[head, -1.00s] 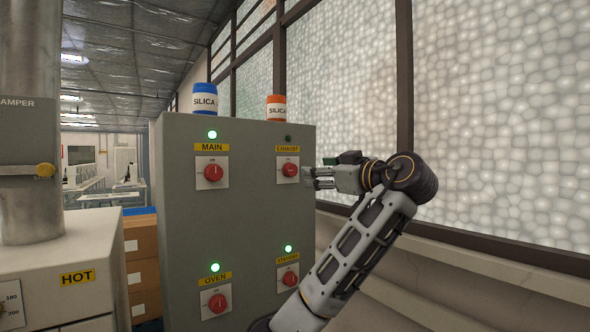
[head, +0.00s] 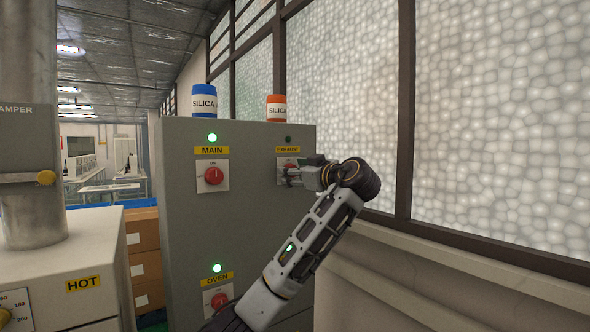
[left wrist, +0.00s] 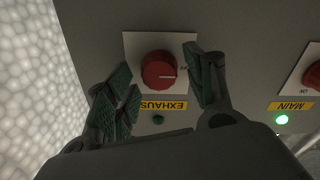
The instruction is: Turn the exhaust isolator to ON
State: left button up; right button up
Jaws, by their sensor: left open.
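The exhaust isolator is a red round knob (left wrist: 158,70) on a white plate, with a yellow EXHAUST label (head: 288,150). Its white pointer lies sideways, toward the MAIN switch. The exhaust lamp (head: 288,139) is dark. My left gripper (head: 290,175) is in front of this knob in the head view and partly covers it. In the left wrist view my left gripper (left wrist: 162,88) is open, with one finger on each side of the knob. I cannot tell whether the fingers touch it. My right gripper is not in view.
The MAIN knob (head: 213,175) and OVEN knob (head: 219,300) sit on the same grey cabinet (head: 180,240), with green lamps lit. Two SILICA tubs (head: 203,101) stand on top. A window wall is close on the right. A HOT unit (head: 60,270) stands at left.

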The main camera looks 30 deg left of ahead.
pick_arm(q)
jog(key=shift+w+a, duration=0.1)
jog(key=shift+a, duration=0.05)
jog(key=c, duration=1)
